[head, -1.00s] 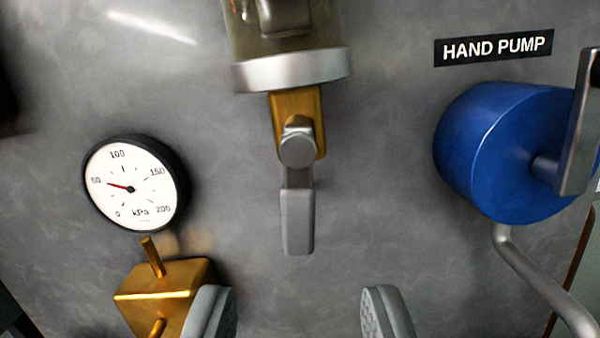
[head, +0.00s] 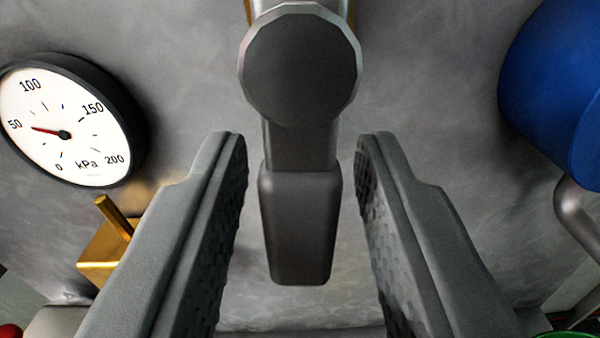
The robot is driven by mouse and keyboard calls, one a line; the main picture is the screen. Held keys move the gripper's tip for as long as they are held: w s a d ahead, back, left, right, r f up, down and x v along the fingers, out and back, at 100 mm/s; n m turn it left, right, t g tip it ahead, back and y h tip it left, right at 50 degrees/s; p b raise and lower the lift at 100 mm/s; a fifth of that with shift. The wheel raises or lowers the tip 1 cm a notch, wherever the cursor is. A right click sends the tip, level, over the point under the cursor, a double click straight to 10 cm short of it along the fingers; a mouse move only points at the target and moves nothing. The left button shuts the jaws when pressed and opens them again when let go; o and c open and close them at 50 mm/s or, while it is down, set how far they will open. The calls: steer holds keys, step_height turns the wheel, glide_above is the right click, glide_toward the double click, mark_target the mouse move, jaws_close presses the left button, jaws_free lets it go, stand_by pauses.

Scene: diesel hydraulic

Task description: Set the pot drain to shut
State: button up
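The pot drain's grey lever handle (head: 300,225) hangs straight down from a round grey hub (head: 302,62) in the upper middle of the head view. A little of the brass valve body (head: 345,10) shows behind the hub. The pot above it is out of the picture. My gripper (head: 304,150) is open, with one ridged finger on each side of the handle. A gap shows between the handle and each finger, so neither appears to touch it.
A pressure gauge (head: 65,125) sits at left, its needle near 50 kPa. A brass fitting (head: 105,255) with a stem is below it. The blue hand pump (head: 560,85) and its grey pipe (head: 580,215) are at right. A grey panel stands behind.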

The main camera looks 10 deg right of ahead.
jaws_close()
steer(key=shift+a, duration=0.1)
steer(key=m, duration=0.2)
steer(key=a+m, duration=0.1)
steer(key=shift+w+r+m, duration=0.15)
steer(key=shift+r+m, duration=0.1)
steer(key=shift+m, duration=0.05)
steer(key=shift+w+a+r+m, duration=0.1)
steer(key=shift+a+r+m, duration=0.35)
steer(key=shift+m, duration=1.65)
steer(key=shift+w+a+r+m, duration=0.15)
steer(key=shift+r+m, duration=0.45)
steer(key=shift+m, duration=1.5)
steer(key=shift+s+a+r+m, duration=0.1)
steer(key=shift+a+r+m, duration=0.35)
steer(key=shift+m, duration=1.65)
steer(key=shift+d+r, duration=0.1)
steer(key=shift+r, duration=0.05)
